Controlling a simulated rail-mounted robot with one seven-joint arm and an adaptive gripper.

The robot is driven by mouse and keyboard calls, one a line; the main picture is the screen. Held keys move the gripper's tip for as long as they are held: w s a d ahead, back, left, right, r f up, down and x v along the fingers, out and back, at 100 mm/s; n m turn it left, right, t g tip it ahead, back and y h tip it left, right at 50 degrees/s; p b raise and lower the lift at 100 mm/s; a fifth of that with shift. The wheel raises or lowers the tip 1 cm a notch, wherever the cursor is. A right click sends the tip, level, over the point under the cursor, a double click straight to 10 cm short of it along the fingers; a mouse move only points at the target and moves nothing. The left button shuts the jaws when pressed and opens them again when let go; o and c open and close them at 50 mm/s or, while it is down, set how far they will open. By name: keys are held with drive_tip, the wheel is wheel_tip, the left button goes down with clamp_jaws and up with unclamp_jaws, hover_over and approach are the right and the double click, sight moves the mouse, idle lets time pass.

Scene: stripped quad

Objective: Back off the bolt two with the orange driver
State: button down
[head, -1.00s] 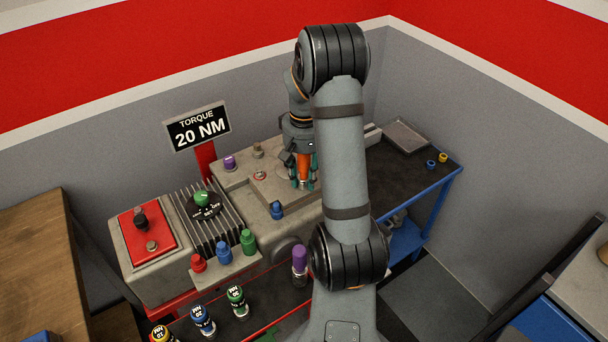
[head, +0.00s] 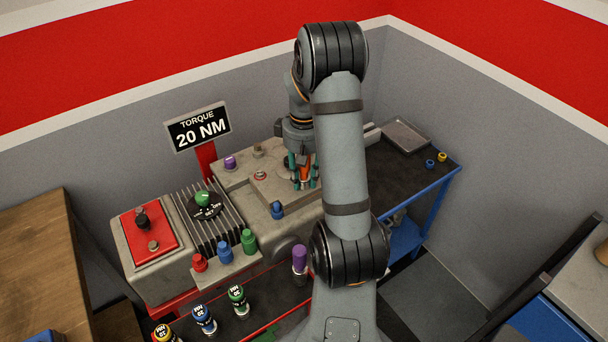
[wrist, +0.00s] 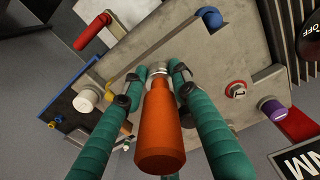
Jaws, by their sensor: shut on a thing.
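The orange driver (wrist: 160,130) stands between the teal fingers of my gripper (wrist: 160,82) in the wrist view. Its silver end points down to the grey plate of the housing. In the head view my gripper (head: 303,182) is over the right part of the housing top, and the orange driver (head: 306,168) shows only partly between the fingers. My gripper is shut on the driver. Bolt two is not visible as such; the spot under the driver's end is hidden. A red-ringed marker reading 1 (wrist: 237,89) lies beside it on the plate.
A blue cap (head: 277,210) and a purple cap (head: 230,162) stand on the housing near my gripper. A ribbed block with a green knob (head: 202,198) and a "TORQUE 20 NM" sign (head: 198,127) are left. Dark bench top (head: 400,185) is mostly free at right.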

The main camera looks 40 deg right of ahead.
drive_tip(key=shift+n, duration=0.3)
drive_tip(key=shift+r, duration=0.1)
drive_tip(key=shift+r+p, duration=0.55)
drive_tip(key=shift+r, duration=0.15)
drive_tip(key=m+b, duration=0.1)
drive_tip(key=m, duration=0.2)
drive_tip(key=shift+f, duration=0.2)
drive_tip(key=m+b, duration=0.2)
drive_tip(key=m, duration=0.3)
drive_tip(key=shift+r+m+b, duration=0.15)
drive_tip(key=shift+m+b, duration=0.15)
drive_tip(key=shift+m, duration=0.3)
